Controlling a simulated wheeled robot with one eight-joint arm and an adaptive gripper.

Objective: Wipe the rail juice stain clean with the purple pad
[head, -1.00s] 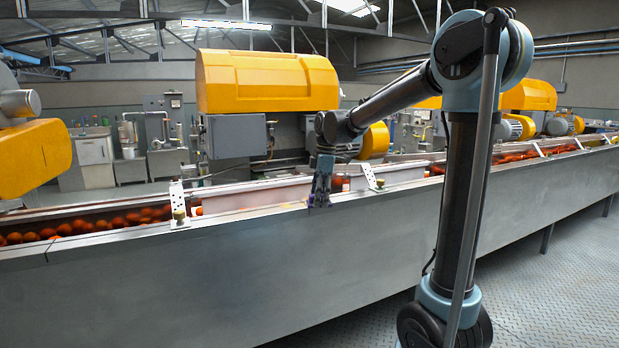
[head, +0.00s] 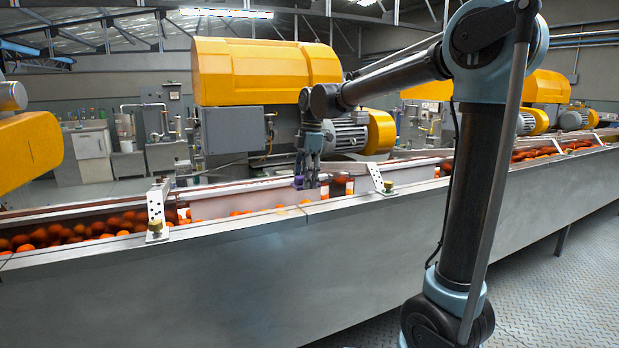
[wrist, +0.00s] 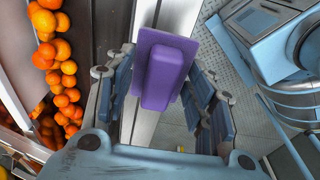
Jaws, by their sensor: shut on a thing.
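The purple pad (wrist: 168,72) is a flat plate with a raised block, seen between my gripper's blue-padded fingers in the wrist view. My gripper (head: 308,180) is shut on it. In the head view the pad (head: 298,183) is a small purple patch at the fingertips, in front of the white trough wall and apparently above the near rail. The metal rail (head: 240,224) runs along the trough's front edge. A faint yellowish patch (head: 287,209) on the rail's top, just below and left of my gripper, looks like the juice stain. Contact between pad and rail cannot be told.
Oranges (head: 90,225) fill the trough behind the rail; they also show in the wrist view (wrist: 62,70). Upright white brackets with knobs stand left (head: 156,208) and right (head: 378,178) of my gripper. A yellow-hooded machine (head: 265,72) stands behind. Tread-plate floor (head: 545,270) is open at right.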

